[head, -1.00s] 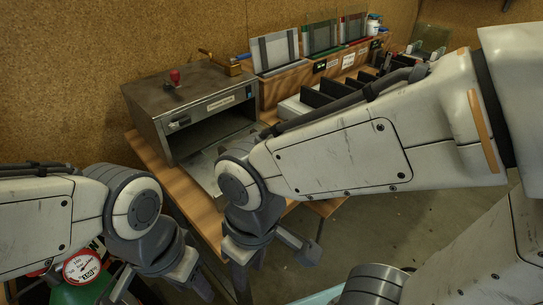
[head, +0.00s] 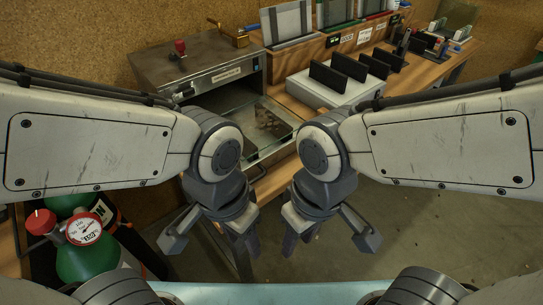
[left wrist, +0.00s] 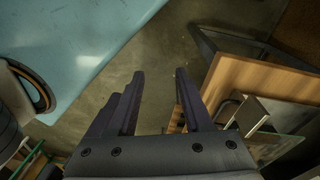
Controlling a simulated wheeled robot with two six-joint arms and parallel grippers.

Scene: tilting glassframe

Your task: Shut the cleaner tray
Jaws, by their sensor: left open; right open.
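The cleaner is a grey metal box (head: 158,72) with a red knob on top, at the back left of the bench. Its tray (head: 262,152) stands pulled out of the open front, partly hidden by my arms. My left gripper (head: 212,245) is open and empty, in front of and below the tray. In the left wrist view, its open fingers (left wrist: 157,98) have nothing between them, and a metal handle (left wrist: 243,117) shows to their right beside a wooden edge. My right gripper (head: 328,242) is open and empty, right of the left one.
A white unit with black dividers (head: 325,90) stands right of the tray. Framed panels (head: 288,22) stand in a wooden rack behind. A green gas cylinder (head: 88,258) with a gauge stands at the lower left. Open floor (head: 430,225) lies to the right.

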